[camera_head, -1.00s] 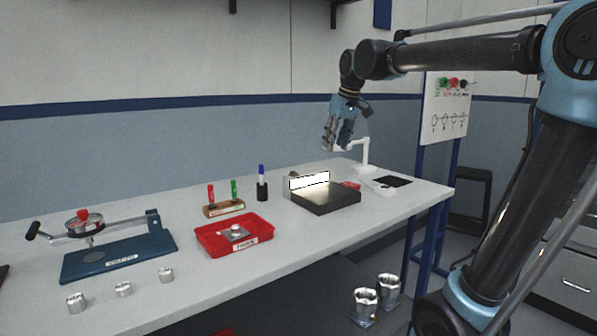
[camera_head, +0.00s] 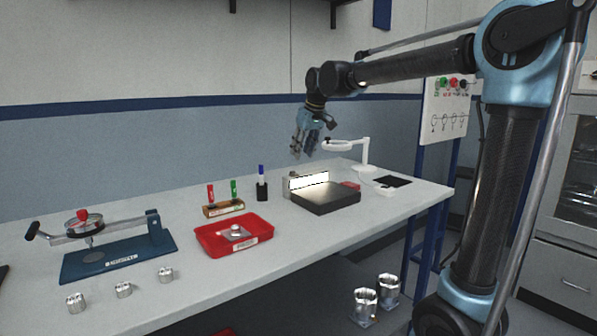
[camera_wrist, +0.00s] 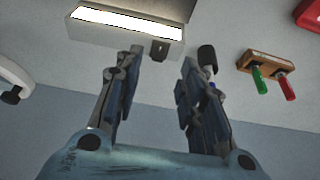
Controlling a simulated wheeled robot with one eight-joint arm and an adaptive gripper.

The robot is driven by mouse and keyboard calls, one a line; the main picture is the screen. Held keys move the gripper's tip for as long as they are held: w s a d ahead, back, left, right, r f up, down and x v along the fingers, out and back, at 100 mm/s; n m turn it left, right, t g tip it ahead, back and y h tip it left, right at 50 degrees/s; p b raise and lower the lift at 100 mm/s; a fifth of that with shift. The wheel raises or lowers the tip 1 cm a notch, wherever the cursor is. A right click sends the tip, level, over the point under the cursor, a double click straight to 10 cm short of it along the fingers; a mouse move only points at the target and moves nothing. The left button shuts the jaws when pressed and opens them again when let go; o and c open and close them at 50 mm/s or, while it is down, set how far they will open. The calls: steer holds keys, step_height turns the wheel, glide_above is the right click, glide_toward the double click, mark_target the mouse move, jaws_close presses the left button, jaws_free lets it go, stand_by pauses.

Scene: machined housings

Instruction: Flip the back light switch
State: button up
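The lit back light (camera_head: 308,181) stands upright on the bench behind a flat black plate. In the wrist view the glowing panel (camera_wrist: 125,22) is at the top, with a small dark switch (camera_wrist: 160,50) at the right end of its grey housing. Whether the switch is up or down is too small to tell. My gripper (camera_head: 303,150) hangs above and behind the back light in the head view, touching nothing. In the wrist view its two fingers (camera_wrist: 163,62) are apart and empty, with the switch showing between their tips.
A white ring magnifier lamp (camera_head: 362,155) stands right of the gripper. A black pot with a blue marker (camera_head: 262,185) and a wooden holder (camera_head: 223,208) with red and green markers stand to the left. A red tray (camera_head: 235,237) is in front. The wall is close behind.

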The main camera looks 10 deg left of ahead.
mark_target(296, 174)
steer(key=x, duration=0.8)
steer(key=shift+f, duration=0.3)
jaws_close()
